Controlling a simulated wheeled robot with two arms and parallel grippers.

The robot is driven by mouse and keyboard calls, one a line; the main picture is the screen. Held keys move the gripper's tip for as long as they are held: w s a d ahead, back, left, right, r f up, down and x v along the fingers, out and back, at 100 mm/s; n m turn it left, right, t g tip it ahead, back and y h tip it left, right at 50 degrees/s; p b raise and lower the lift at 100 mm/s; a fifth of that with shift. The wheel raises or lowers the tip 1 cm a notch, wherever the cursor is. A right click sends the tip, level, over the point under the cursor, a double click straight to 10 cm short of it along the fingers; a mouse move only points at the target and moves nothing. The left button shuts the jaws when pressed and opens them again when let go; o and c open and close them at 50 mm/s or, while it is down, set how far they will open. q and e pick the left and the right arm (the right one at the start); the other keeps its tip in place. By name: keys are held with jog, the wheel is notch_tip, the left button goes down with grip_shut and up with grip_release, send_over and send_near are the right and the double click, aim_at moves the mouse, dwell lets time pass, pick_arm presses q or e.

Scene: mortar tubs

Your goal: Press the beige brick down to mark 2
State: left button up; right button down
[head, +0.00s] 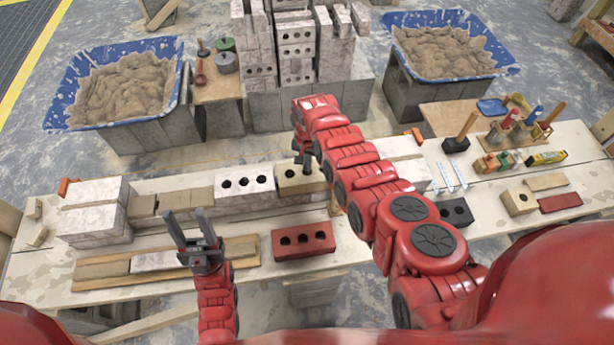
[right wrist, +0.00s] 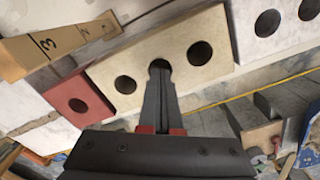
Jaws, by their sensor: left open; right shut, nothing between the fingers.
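The beige brick (head: 290,181) lies in the row on the bench, right of a white three-hole brick (head: 245,184). It fills the middle of the right wrist view (right wrist: 190,76), with three holes. My right gripper (head: 306,158) is shut and empty, pointing down over it. In the right wrist view its fingertips (right wrist: 160,68) overlap the middle hole; I cannot tell whether they touch. A wooden gauge with marks 3 and 2 (right wrist: 60,45) stands beside the brick. My left gripper (head: 188,222) is open and empty over the front of the bench.
A red brick (head: 303,240) lies in front of the row. A wooden board (head: 110,275) lies at the front left. White blocks (head: 92,222) end the row at left. Mortar tubs (head: 118,82) stand behind. Tools and small blocks (head: 520,125) are at the right.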

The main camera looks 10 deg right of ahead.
jog(key=shift+f+b, duration=0.4)
jog(key=shift+f, duration=0.1)
jog(key=shift+r, duration=0.1)
jog(key=shift+s+f+b, duration=0.25)
jog(key=shift+f+b, duration=0.25)
jog(key=shift+f, duration=0.15)
dwell(1.9)
jog(key=shift+r, duration=0.1)
jog(key=shift+w+r+p, duration=0.15)
jog(key=shift+r+p, duration=0.35)
jog(key=shift+p, duration=0.05)
notch_tip(320, 180, up, 4)
jog(key=p, duration=0.3)
jog(key=shift+r, duration=0.1)
jog(key=shift+w, duration=0.1)
